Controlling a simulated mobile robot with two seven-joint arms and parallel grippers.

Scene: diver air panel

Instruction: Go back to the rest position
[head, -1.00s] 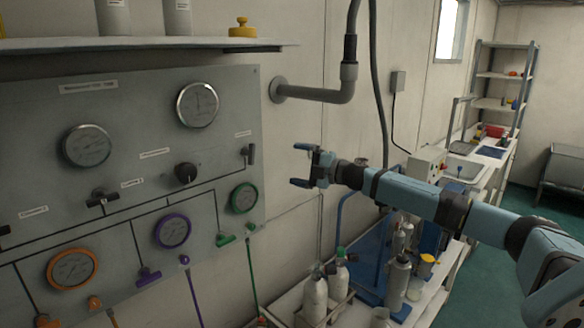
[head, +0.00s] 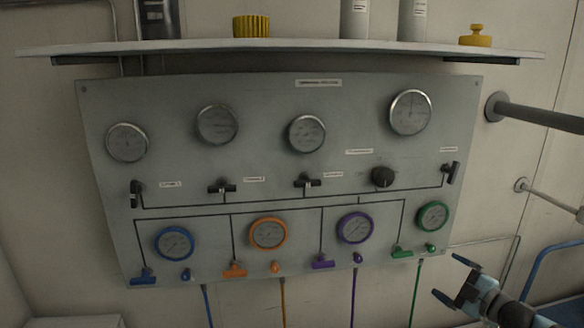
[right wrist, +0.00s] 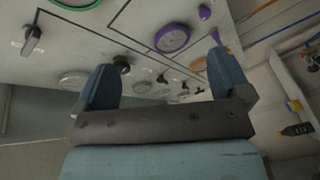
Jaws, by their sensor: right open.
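My right gripper (head: 450,283) is at the lower right of the head view, below and right of the green-rimmed gauge. It is open, and nothing is between its fingers. In the right wrist view its two blue fingers (right wrist: 162,85) stand wide apart, with the panel beyond them. The grey air panel (head: 290,93) fills the middle of the head view, with round gauges, black valve handles and coloured handles. The panel also shows in the right wrist view (right wrist: 120,50). My left gripper is not in view.
A shelf (head: 290,47) runs above the panel, holding a yellow ribbed cap (head: 251,26), grey cylinders and a yellow knob (head: 476,36). A grey pipe (head: 540,115) sticks out at the right. Coloured hoses hang below the panel. A blue rail (head: 548,262) is at the lower right.

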